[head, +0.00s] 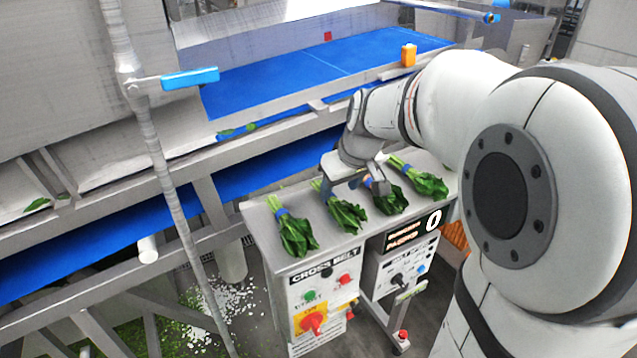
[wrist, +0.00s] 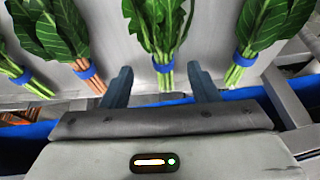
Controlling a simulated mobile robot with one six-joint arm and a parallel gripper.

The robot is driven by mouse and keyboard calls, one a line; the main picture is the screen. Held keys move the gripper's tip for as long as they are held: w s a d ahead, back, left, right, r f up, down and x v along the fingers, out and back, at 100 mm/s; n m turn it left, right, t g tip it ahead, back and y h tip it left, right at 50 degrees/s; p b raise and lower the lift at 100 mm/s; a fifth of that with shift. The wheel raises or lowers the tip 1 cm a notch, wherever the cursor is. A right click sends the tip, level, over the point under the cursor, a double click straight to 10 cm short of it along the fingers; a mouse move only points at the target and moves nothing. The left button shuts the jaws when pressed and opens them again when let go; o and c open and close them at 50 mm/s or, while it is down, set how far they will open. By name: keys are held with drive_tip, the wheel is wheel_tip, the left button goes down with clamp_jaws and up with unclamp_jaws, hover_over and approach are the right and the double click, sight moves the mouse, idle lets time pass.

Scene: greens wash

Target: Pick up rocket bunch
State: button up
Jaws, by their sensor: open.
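Several leafy bunches with blue bands lie in a row on a metal top. No label marks the rocket; the bunch with slender green stems (wrist: 160,30) in the middle of the wrist view may be it. It appears to be the second from the left in the head view (head: 346,215). My gripper (wrist: 159,76) is open and empty, its two fingers on either side of that bunch's banded stem end. In the head view my gripper (head: 341,180) hangs at the stem side of the row and partly hides the middle bunches. Whether the fingers touch anything cannot be told.
A red-stemmed bunch (wrist: 86,70) and a green bunch (wrist: 250,50) lie on either side. The metal top (head: 262,222) stands over a control panel with buttons (head: 322,285). A blue belt (head: 300,80) and metal rails run behind. A pole (head: 160,165) stands at left.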

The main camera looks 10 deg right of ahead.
sight(333, 197)
drive_tip(key=x, duration=0.3)
drive_tip(key=p+x, duration=0.1)
drive_tip(key=x, duration=0.1)
drive_tip(key=shift+a+r, duration=0.1)
drive_tip(key=shift+a, duration=0.15)
drive_tip(key=shift+c, duration=0.5)
drive_tip(key=c, duration=1)
